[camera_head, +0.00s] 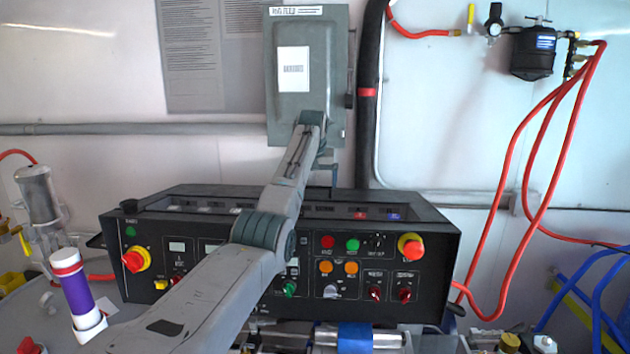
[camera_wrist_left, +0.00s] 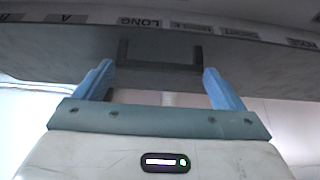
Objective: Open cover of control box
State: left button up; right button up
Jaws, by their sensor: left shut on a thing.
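The control box (camera_head: 150,235) is a wide black console with buttons and knobs on its sloped front and a long recessed top. My left arm reaches across it, and my left gripper (camera_head: 332,172) points down at the console's back top edge. Labels, one reading LONG, run along that panel. My arm hides part of the console front. My right gripper is out of view.
A grey-green wall box (camera_head: 292,100) hangs just behind the gripper. A black pipe (camera_head: 367,130) runs up beside it. Red hoses (camera_head: 540,130) hang at the right. A purple cylinder (camera_head: 76,288) and a clear filter (camera_head: 38,195) stand at the left.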

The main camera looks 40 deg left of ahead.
pick_arm(q)
jog(key=o, duration=1.1)
jog(key=shift+f, duration=0.2)
jog(key=shift+r, duration=0.15)
jog(key=b+v, duration=0.4)
jog(key=v, duration=0.6)
jog(key=shift+r, duration=0.25)
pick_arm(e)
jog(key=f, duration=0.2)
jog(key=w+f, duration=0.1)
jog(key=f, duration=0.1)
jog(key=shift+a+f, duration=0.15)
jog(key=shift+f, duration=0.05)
pick_arm(q)
jog(key=shift+d+f, duration=0.1)
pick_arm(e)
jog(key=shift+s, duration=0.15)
